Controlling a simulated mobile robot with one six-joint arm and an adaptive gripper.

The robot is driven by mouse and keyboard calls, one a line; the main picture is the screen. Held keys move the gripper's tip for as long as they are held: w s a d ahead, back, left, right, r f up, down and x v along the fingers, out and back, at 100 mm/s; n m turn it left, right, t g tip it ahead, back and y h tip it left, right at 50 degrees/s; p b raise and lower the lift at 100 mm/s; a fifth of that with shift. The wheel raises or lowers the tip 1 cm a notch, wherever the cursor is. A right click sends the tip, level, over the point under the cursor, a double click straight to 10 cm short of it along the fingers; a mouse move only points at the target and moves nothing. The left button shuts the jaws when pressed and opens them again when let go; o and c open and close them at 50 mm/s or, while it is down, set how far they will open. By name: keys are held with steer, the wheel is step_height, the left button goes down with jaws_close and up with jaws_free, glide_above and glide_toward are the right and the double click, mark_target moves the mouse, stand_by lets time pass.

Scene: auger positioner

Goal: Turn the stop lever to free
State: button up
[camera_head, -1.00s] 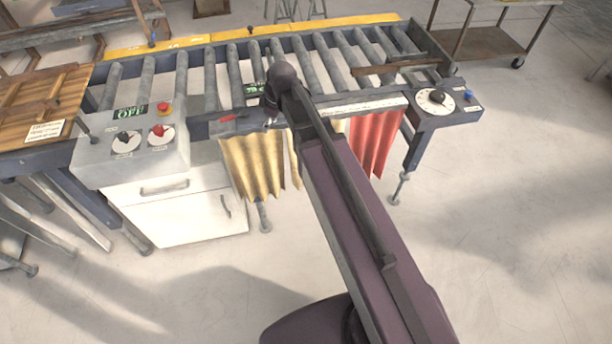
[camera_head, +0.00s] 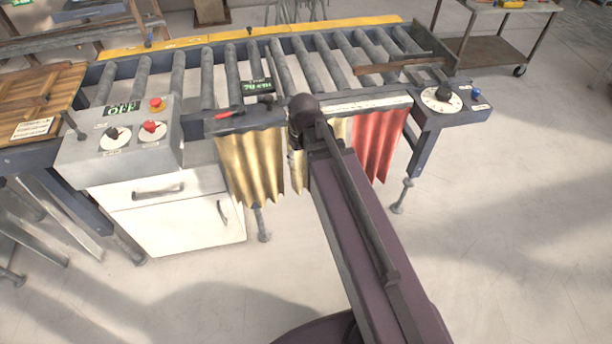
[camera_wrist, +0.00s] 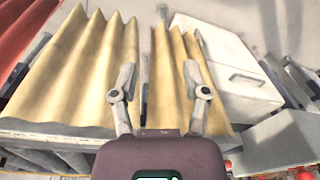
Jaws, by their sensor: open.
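A small red-handled lever (camera_head: 230,113) lies on the front rail of the roller table, left of the display reading 70 cm (camera_head: 257,86). I take it for the stop lever; its marking is too small to read. My gripper is hidden behind my arm in the head view. In the wrist view my gripper (camera_wrist: 159,72) is open and empty, its two fingers apart over the yellow curtain strips (camera_wrist: 175,75). Red parts (camera_wrist: 300,174) show at the lower right edge of the wrist view, but I cannot tell whether the lever is among them.
A control box (camera_head: 120,150) with knobs, a red button and an OFF display stands left of the lever, above a white cabinet (camera_head: 185,225). A dial panel (camera_head: 450,107) is at the right end. Yellow and red curtains (camera_head: 378,145) hang below the rail. The floor in front is open.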

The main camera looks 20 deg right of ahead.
steer(key=s+d+f+m+b, duration=0.2)
steer(key=s+f, duration=0.1)
steer(key=shift+s+d+m, duration=0.1)
steer(key=shift+s+m, duration=0.1)
steer(key=shift+m, duration=0.1)
steer(key=shift+c, duration=1.4)
steer(key=shift+s+h, duration=0.25)
steer(key=shift+h, duration=0.05)
steer(key=c, duration=0.4)
steer(key=shift+s+m, duration=0.3)
jaws_close()
steer(key=shift+s+d+m+g, duration=0.1)
steer(key=shift+s+m+g, duration=0.2)
steer(key=shift+s, duration=0.05)
